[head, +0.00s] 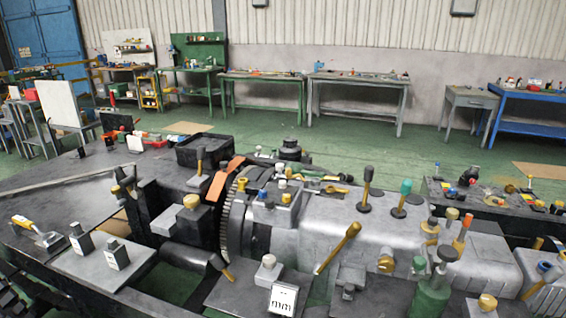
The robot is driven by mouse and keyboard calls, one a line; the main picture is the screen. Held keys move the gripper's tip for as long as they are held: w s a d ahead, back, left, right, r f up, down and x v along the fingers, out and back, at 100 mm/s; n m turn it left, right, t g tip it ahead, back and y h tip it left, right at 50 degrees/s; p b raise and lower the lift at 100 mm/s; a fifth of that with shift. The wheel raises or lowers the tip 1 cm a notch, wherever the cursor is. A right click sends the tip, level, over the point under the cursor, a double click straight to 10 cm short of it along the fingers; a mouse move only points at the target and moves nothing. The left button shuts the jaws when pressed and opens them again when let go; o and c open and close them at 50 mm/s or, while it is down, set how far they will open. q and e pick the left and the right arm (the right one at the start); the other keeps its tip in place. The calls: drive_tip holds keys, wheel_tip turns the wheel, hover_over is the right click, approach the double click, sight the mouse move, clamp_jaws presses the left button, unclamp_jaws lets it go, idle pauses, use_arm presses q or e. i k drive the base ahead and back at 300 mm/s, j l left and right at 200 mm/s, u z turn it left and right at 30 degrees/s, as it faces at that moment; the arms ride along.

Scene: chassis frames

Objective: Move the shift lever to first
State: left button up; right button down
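Several levers stand on a grey gearbox-like housing (330,215) in the middle right. A white plate with dark markings (283,299) is at the bottom centre, below a pale-knobbed block (268,268). I cannot tell which lever is the shift lever, or its gear position. Neither of my grippers is in view.
A dark bench (70,185) on the left holds a yellow-handled tool (40,235) and small metal blocks. A toothed ring (235,215) borders the housing. A green bottle-like object (432,296) stands at lower right. Workbenches line the far wall; green floor between is open.

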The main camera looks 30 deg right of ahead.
sight(369, 172)
drive_tip(key=z, duration=1.55)
